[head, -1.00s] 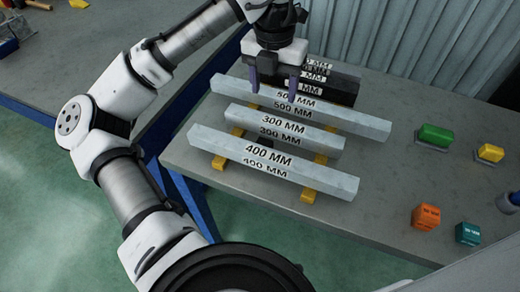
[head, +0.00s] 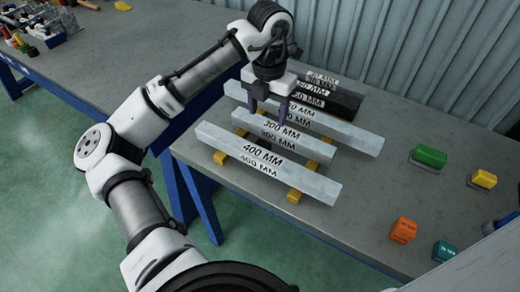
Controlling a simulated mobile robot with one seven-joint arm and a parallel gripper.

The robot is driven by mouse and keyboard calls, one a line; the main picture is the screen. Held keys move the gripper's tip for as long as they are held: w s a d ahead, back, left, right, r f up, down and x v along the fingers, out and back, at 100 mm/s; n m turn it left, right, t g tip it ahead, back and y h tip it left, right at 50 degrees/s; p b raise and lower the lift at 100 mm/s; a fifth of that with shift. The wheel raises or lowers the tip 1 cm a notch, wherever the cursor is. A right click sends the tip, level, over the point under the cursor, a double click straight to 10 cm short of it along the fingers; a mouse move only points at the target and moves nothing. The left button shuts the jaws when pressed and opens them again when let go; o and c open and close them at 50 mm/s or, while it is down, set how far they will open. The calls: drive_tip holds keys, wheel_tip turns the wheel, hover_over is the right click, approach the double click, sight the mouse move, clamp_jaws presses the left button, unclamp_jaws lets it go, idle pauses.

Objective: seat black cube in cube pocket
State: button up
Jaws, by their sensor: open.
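I cannot pick out a separate black cube or the cube pocket with certainty. A dark block (head: 338,99) with white labels lies at the back of the bench, behind the long grey bars, partly behind my gripper. A small dark shape shows between the 300 mm and 400 mm bars, too small to identify. My gripper (head: 268,112) is open, fingers pointing down, over the left part of the 500 mm bar (head: 350,136). Nothing shows between its fingers. Whether the fingertips touch the bar, I cannot tell.
The 300 mm bar (head: 305,144) and 400 mm bar (head: 310,183) rest on yellow supports (head: 294,196). Green (head: 430,157), yellow (head: 484,179), orange (head: 403,229) and teal (head: 444,251) blocks stand at right. A corrugated wall closes the back.

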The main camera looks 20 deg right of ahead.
hover_over(262, 144)
drive_tip(key=d, duration=0.1)
drive_tip(key=f, duration=0.6)
drive_tip(key=shift+s+f+p, duration=0.2)
drive_tip(key=shift+f+p, duration=0.15)
drive_tip(key=shift+f, duration=0.05)
drive_tip(key=shift+a+f, duration=0.2)
drive_tip(key=shift+f, duration=0.4)
drive_tip(key=f, duration=0.1)
drive_tip(key=f+p, duration=0.1)
drive_tip(key=f, duration=0.2)
drive_tip(key=shift+w+a+f, duration=0.1)
drive_tip(key=shift+a+f, duration=0.05)
drive_tip(key=shift+a, duration=0.15)
drive_tip(key=c, duration=1.1)
drive_tip(key=shift+c, duration=0.3)
